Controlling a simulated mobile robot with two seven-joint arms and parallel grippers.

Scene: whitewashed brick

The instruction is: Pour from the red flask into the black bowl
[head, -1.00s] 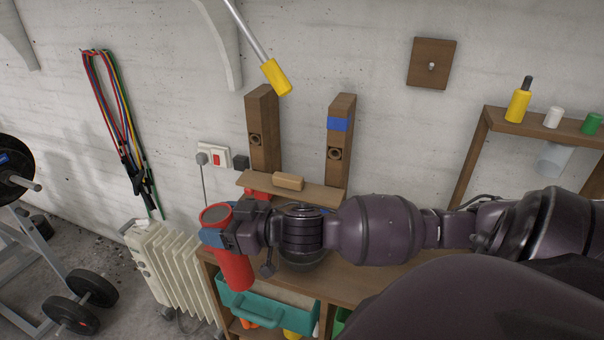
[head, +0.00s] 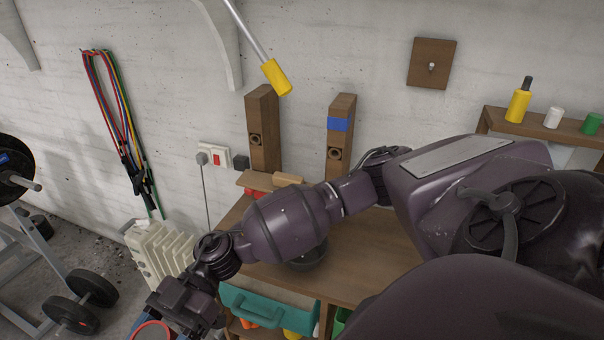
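My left gripper is not in view.
A wooden bench (head: 350,270) carries two wooden posts (head: 262,125) at the back, with a small shelf between. A teal bin (head: 268,310) is under the bench top. A cream radiator (head: 158,250) and dumbbells (head: 72,312) are on the left.

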